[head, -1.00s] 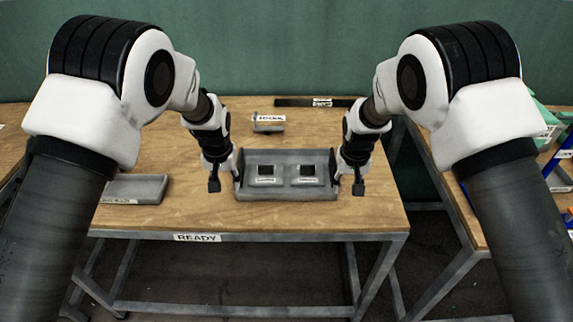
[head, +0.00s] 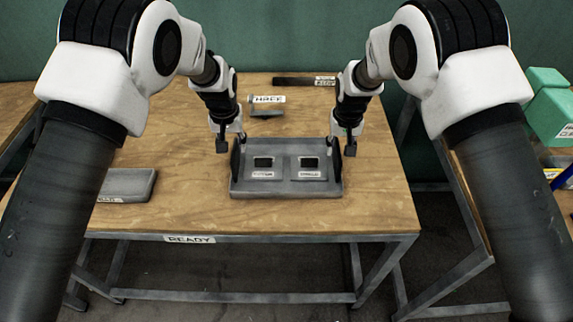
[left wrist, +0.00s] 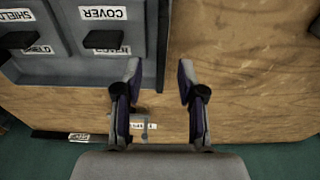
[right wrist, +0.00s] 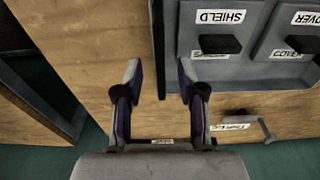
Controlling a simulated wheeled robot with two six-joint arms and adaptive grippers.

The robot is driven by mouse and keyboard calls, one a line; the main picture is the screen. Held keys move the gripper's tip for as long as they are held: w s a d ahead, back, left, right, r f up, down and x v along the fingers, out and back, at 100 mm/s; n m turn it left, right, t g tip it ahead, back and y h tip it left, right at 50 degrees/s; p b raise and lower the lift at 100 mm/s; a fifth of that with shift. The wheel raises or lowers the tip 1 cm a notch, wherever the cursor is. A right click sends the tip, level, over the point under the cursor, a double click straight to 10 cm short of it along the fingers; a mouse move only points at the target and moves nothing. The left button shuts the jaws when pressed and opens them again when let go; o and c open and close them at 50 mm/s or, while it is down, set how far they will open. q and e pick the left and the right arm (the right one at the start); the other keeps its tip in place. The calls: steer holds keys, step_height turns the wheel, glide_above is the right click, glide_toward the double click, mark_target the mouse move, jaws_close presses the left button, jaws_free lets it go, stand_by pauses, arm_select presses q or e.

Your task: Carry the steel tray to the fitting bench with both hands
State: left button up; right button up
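The grey steel tray (head: 287,190) rests on the wooden table. In it are two flat pockets, labelled SHIELD (right wrist: 220,16) and COVER (left wrist: 103,13), each with a dark block. My left gripper (head: 233,142) is at the tray's left end towards its far corner, fingers apart. In the left wrist view (left wrist: 160,75) the tray's end wall shows between the open fingers. My right gripper (head: 345,142) is at the right end in the same way. In the right wrist view (right wrist: 158,75) the end wall also lies between the open fingers. Whether the fingers reach down around the walls is unclear.
The table (head: 200,205) has a READY label on its front edge. A small grey tray (head: 128,185) lies at left, a small labelled holder (head: 266,110) behind the tray, and a dark bar (head: 300,80) at the back. Another bench with green bins (head: 552,105) stands at right.

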mark_target(234, 150)
arm_select(q)
step_height(234, 150, down, 3)
steer(key=shift+f, duration=0.15)
arm_select(e)
step_height(234, 150, down, 3)
steer(key=shift+f, duration=0.15)
arm_select(q)
steer(key=shift+w+f, duration=0.1)
steer(key=shift+f, duration=0.2)
arm_select(e)
steer(key=shift+w+f, duration=0.15)
steer(key=shift+f, duration=0.15)
arm_select(q)
steer(key=shift+r, duration=0.1)
jaws_close()
arm_select(e)
steer(key=shift+r, duration=0.1)
jaws_close()
steer(key=shift+r, duration=0.1)
